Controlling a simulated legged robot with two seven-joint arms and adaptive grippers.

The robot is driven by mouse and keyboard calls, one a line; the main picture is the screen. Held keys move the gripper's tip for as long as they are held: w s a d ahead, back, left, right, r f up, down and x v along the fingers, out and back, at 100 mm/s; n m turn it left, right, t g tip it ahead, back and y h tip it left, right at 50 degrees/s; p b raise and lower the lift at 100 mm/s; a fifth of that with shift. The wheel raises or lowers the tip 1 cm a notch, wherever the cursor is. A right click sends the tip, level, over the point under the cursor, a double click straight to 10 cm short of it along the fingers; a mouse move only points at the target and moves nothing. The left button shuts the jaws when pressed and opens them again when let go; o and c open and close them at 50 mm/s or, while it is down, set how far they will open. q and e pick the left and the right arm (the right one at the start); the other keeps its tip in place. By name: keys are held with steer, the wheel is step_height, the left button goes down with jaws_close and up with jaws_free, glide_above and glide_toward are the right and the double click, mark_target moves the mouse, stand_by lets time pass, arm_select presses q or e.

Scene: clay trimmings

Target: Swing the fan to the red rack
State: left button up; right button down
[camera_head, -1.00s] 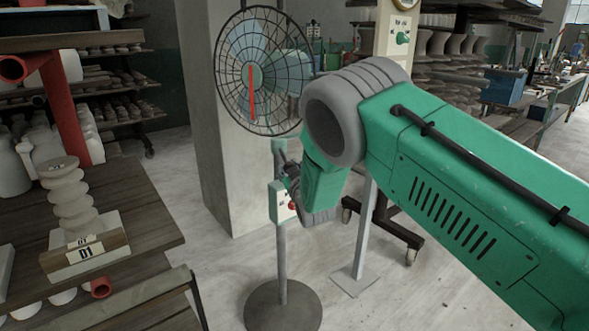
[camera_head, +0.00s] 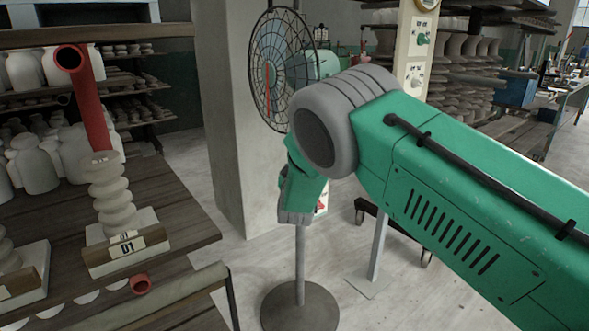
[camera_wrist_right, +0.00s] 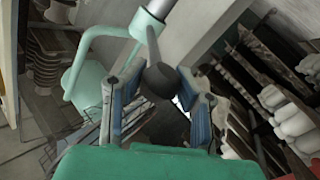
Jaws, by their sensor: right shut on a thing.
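The pedestal fan stands in the middle of the head view, its round wire cage (camera_head: 273,70) turned obliquely toward the left. Its round base (camera_head: 300,306) rests on the floor. The red-tubed rack (camera_head: 93,115) stands at the left with wooden shelves of pale pottery. My right gripper (camera_wrist_right: 158,90) is shut on a dark rounded handle (camera_wrist_right: 158,78) of the fan, beside the pale green pole fitting. In the head view my right gripper is mostly hidden behind my green wrist. My left gripper is not in view.
A concrete pillar (camera_head: 228,150) stands behind the fan on its left. A post with switch boxes (camera_head: 416,50) stands behind on the right, near a wheeled shelf of pottery. Floor between rack and fan is clear.

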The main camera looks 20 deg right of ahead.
steer(key=shift+a+f, duration=0.1)
steer(key=shift+a, duration=0.1)
steer(key=c, duration=1.1)
jaws_free()
steer(key=shift+w+a, duration=0.2)
steer(key=shift+c, duration=0.2)
steer(key=shift+s, duration=0.1)
steer(key=shift+s+a, duration=0.1)
steer(key=shift+s, duration=0.25)
steer(key=v, duration=1.1)
steer(key=shift+a, duration=0.2)
